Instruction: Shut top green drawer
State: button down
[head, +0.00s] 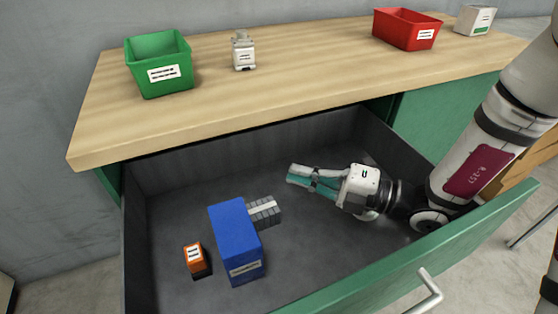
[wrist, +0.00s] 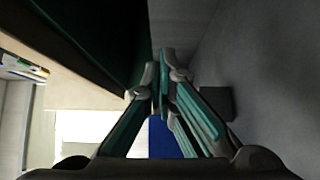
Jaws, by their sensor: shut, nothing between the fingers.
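The top green drawer is pulled far open, with its green front (head: 425,240) and metal handle (head: 428,293) facing the lower right in the head view. Its dark grey inside shows. My gripper (head: 292,174) is over the right part of the open drawer, behind its front panel, with the fingers pointing left. Its teal-padded fingers are shut and empty. In the wrist view the fingertips (wrist: 160,75) come together. My gripper is apart from the handle. I cannot tell its exact height above the drawer floor.
In the drawer are a blue box (head: 236,240), a small orange item (head: 194,258) and a grey ribbed block (head: 264,211). On the wooden top stand a green bin (head: 150,50), a small white device (head: 243,52), a red bin (head: 395,28) and a white box (head: 474,19).

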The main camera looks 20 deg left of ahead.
jog(key=b, duration=0.3)
send_near(232, 144)
jog(key=s+a, duration=0.2)
jog(key=shift+s+a, duration=0.3)
jog(key=shift+s, duration=0.1)
jog(key=shift+w+a+b, duration=0.3)
jog(key=shift+w, duration=0.2)
jog(key=shift+w+a+b, duration=0.25)
jog(key=shift+w+a, duration=0.05)
jog(key=shift+w, duration=0.25)
jog(key=shift+w+a+r, duration=0.1)
jog(key=shift+w+a, duration=0.35)
jog(key=shift+w, duration=0.1)
